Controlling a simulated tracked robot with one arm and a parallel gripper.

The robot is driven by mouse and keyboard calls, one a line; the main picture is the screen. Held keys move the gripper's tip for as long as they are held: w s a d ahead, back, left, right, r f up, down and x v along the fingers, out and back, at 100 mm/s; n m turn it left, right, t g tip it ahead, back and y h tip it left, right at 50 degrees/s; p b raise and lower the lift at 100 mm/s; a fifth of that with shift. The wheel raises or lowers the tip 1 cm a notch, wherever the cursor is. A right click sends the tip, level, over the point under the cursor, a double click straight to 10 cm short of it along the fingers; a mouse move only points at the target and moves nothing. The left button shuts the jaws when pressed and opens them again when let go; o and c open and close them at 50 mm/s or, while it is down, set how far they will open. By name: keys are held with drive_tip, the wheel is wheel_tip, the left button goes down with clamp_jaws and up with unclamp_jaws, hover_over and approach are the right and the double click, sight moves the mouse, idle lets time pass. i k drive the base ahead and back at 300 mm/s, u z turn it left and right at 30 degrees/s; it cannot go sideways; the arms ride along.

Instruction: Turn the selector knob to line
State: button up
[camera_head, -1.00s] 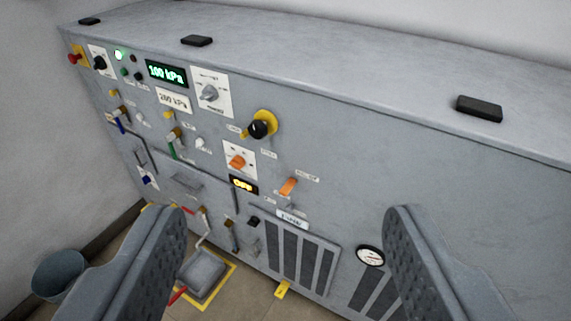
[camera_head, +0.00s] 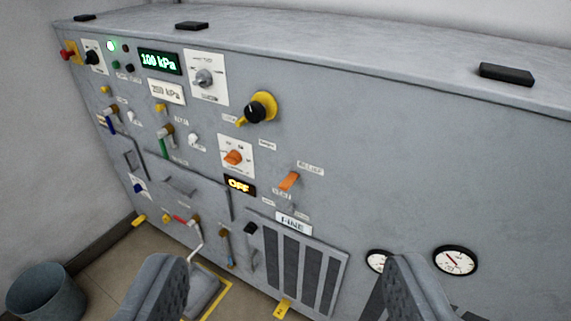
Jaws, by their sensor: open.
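The grey panel carries several rotary knobs, and the small plate lettering is too blurred to say which one has a line mark. A grey knob (camera_head: 204,78) sits on a white plate at upper centre-left. A black knob (camera_head: 92,57) is on a white plate at far left. My gripper (camera_head: 283,262) is open and empty, its two fingers wide apart at the bottom of the picture. It is in front of the lower panel, apart from all the knobs.
A black knob on a yellow base (camera_head: 256,109) and an orange lever (camera_head: 289,181) stick out nearby. Several small valves and a red button (camera_head: 68,54) are at left. Gauges (camera_head: 456,260) are lower right. A bin (camera_head: 46,293) stands on the floor. The upper right panel is bare.

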sight(203, 77)
drive_tip(key=z, duration=0.4)
drive_tip(key=k, duration=0.2)
drive_tip(key=u, duration=1.15)
drive_tip(key=i, duration=1)
